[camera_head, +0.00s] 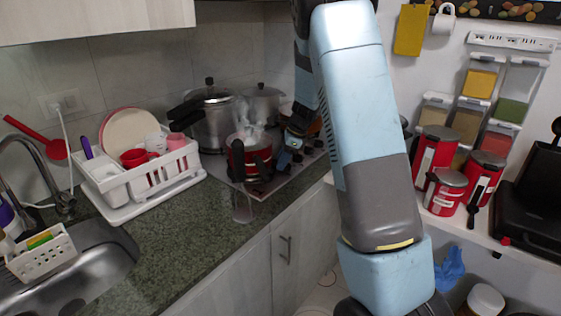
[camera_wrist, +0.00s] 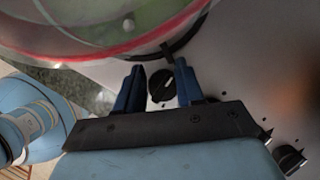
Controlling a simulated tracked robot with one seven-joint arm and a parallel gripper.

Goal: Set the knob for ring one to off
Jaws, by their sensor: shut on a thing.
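A black stove knob (camera_wrist: 161,82) with a white mark stands on the pale cooktop panel (camera_wrist: 235,75). My gripper (camera_wrist: 159,88) has one dark blue finger on each side of this knob and is shut on it. Further black knobs (camera_wrist: 290,158) sit lower right in the wrist view. In the head view my gripper (camera_head: 289,150) is low at the cooktop's front right, beside the steaming red pot (camera_head: 236,161); the held knob cannot be made out there. I cannot tell from any label which ring it serves.
The pot's glass lid (camera_wrist: 120,22) is close beyond my fingers in the wrist view. Large metal pots (camera_head: 208,120) stand behind. A white dish rack (camera_head: 125,205) stands left on the green counter (camera_head: 190,235). Red canisters (camera_head: 432,155) stand on the right shelf.

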